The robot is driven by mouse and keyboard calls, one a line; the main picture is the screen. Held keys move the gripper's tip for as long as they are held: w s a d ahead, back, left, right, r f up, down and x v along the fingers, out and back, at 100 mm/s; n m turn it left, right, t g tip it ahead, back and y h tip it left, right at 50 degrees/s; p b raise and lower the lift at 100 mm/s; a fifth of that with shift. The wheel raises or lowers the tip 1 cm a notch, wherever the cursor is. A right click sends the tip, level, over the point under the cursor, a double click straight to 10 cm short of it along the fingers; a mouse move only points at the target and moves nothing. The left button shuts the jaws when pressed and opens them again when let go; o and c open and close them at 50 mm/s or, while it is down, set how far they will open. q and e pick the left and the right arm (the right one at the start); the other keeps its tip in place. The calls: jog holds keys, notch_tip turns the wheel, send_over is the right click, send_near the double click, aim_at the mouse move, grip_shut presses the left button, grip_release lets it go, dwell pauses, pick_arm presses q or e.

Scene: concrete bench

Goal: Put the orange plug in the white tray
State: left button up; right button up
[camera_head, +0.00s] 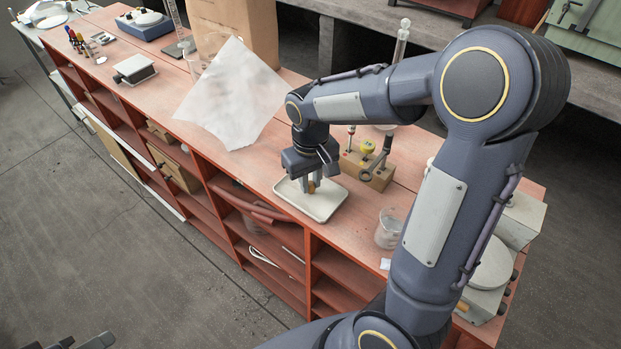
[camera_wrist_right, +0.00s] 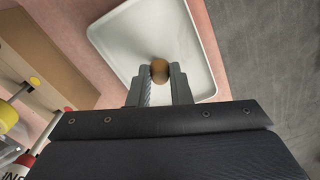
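The white tray (camera_head: 325,208) is a shallow rectangular tray lying on the red bench top, and it also shows in the right wrist view (camera_wrist_right: 115,38). My right gripper (camera_head: 309,186) points down over the tray. The small orange-brown plug (camera_wrist_right: 160,71) sits between its fingertips, with a finger against each side, and shows as a small spot in the head view (camera_head: 311,188). The plug is within the tray's outline; I cannot tell whether it touches the tray floor. A bit of my left gripper (camera_head: 88,342) shows at the bottom left, mostly cut off.
A wooden block (camera_head: 367,170) with tools stands just behind the tray. A glass beaker (camera_head: 389,228) stands to its right. A white sheet (camera_head: 236,97) lies to its left, near a large cardboard box (camera_head: 240,25). The bench's front edge runs close to the tray.

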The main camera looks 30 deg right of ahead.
aim_at(311, 183)
jog(key=o, duration=0.5)
jog(key=shift+c, duration=0.2)
notch_tip(311, 183, up, 12)
jog(key=p, duration=0.1)
jog(key=s+a+f+t+y, duration=0.1)
jog(key=s+a+t+y, duration=0.1)
jog(key=s, duration=0.6)
jog(key=s+a+f+m+t+y, duration=0.1)
jog(key=s+a+f+t, duration=0.1)
jog(key=s, duration=0.7)
jog(key=shift+f+m+t+y, duration=0.15)
jog(key=shift+m+t+y, duration=0.2)
jog(key=shift+t, duration=0.45)
jog(key=shift+a, duration=0.1)
